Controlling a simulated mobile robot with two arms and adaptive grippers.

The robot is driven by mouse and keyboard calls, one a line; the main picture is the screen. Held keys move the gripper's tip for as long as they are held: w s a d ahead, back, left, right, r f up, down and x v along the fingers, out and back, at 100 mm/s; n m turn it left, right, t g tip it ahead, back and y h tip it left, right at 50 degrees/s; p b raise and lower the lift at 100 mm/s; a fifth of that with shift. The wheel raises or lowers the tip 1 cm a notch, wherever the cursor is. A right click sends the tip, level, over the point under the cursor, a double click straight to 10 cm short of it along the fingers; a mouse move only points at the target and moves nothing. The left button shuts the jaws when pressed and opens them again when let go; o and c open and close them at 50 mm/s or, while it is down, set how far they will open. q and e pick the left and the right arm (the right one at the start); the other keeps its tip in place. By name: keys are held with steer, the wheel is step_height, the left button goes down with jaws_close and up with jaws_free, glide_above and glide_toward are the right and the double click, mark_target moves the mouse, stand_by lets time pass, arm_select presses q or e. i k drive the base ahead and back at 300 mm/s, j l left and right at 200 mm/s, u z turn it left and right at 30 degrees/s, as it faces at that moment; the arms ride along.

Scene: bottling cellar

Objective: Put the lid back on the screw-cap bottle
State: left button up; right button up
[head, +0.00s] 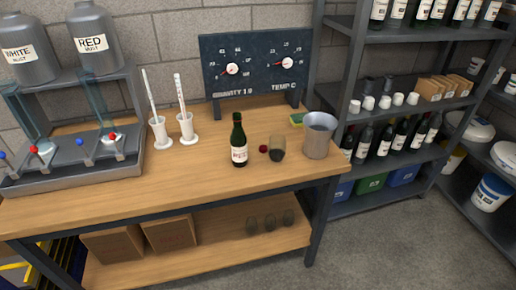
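A dark green bottle (239,152) with a white label stands upright on the wooden workbench (205,172). Its neck top looks dark, and I cannot make out the thread. A small dark red lid (263,148) lies on the bench just right of the bottle, apart from it. Neither of my grippers is in view.
A dark stemless glass (277,150) stands right of the lid, then a metal bucket (319,137). A sponge (297,120) lies behind. Two white-based cylinders (186,127) stand left of the bottle, near a filling rig (75,165). The bench front is clear.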

mark_target(238, 138)
steer(key=i+l+u, duration=0.25)
steer(key=l+u, duration=0.25)
steer(key=l, duration=0.15)
steer(key=i+l+u, duration=0.1)
steer(key=l+u, duration=0.15)
steer(key=l, duration=0.15)
steer(key=l+u, duration=0.25)
steer(key=i+l, duration=0.05)
steer(key=l, duration=0.05)
